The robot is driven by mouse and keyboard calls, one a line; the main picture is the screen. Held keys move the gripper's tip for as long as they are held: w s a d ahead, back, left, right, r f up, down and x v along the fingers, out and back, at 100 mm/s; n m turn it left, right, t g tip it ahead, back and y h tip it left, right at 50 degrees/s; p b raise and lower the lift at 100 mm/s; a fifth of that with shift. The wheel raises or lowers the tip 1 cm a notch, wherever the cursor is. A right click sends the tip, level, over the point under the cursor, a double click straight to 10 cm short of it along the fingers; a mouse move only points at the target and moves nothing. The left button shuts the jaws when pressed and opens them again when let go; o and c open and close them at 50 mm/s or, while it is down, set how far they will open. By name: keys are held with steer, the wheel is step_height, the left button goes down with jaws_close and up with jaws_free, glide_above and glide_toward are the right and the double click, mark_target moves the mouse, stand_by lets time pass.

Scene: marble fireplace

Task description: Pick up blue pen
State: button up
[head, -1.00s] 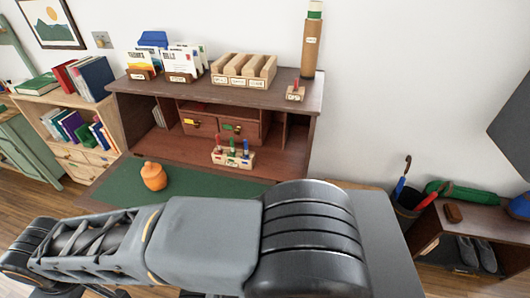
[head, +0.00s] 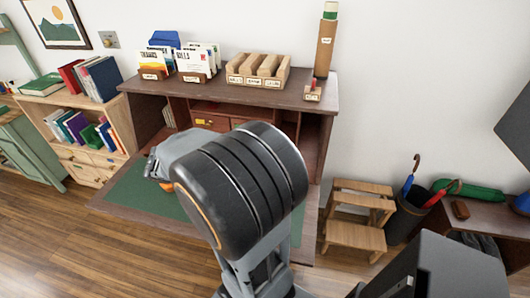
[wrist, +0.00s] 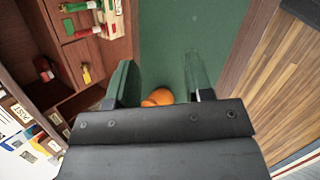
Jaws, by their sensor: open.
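My gripper (wrist: 160,78) is open and empty, with its two fingers apart over the green desk mat (wrist: 163,30) in the wrist view. I cannot make out the blue pen now. My arm hides the pen holder in the head view. The gripper is apart from the holder, to its right in the wrist view.
An orange jar (wrist: 158,97) shows between my fingers, partly hidden by the gripper. Desk drawers and shelf edges lie left in the wrist view. On the desk top stand letter racks (head: 198,62), a wooden sorter (head: 258,72) and a tall tube (head: 325,45). A step stool (head: 356,218) stands right.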

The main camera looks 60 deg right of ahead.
steer(key=shift+w+d+f+n+g+h+p, duration=0.2)
steer(key=shift+d+f+n+h, duration=1.4)
steer(key=shift+d, duration=3.7)
steer(key=shift+w+d+f+n+h+p, duration=0.45)
steer(key=shift+d+f+n, duration=2.15)
steer(key=shift+d, duration=2.75)
steer(key=shift+w+d+f+n+g+h+p, duration=0.1)
steer(key=shift+w+d+f+n+h+p, duration=0.2)
steer(key=shift+d+f+n+h, duration=3.35)
steer(key=d+m+y, duration=0.1)
steer(key=d+r+m+y, duration=0.1)
steer(key=m+y, duration=0.1)
steer(key=d+r+m+y, duration=0.1)
steer(key=y, duration=0.1)
steer(key=shift+d, duration=0.1)
jaws_close()
